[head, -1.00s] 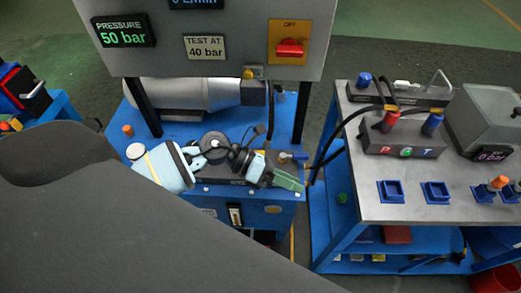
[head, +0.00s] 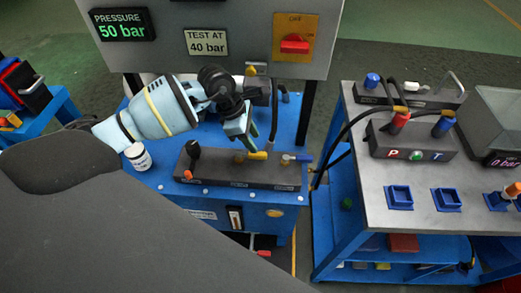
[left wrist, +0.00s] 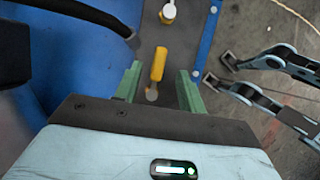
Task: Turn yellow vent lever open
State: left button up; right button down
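The yellow vent lever (head: 257,156) sits on a dark valve block (head: 235,172) on the blue bench. In the left wrist view the yellow lever (left wrist: 158,65) lies between the two green fingers of my left gripper (left wrist: 160,85), with gaps on both sides. My left gripper (head: 242,132) points down just above and left of the lever in the head view, open and holding nothing. Pale blue fingers with dark tips, seemingly my right gripper (left wrist: 222,72), show apart over the floor in the left wrist view.
A white jar (head: 138,156) stands by my left arm. The pressure panel (head: 123,27) reads 50 bar.

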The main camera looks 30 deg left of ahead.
aim_at(263, 154)
pick_arm(q)
jog(key=shift+x, duration=3.1)
grip_shut()
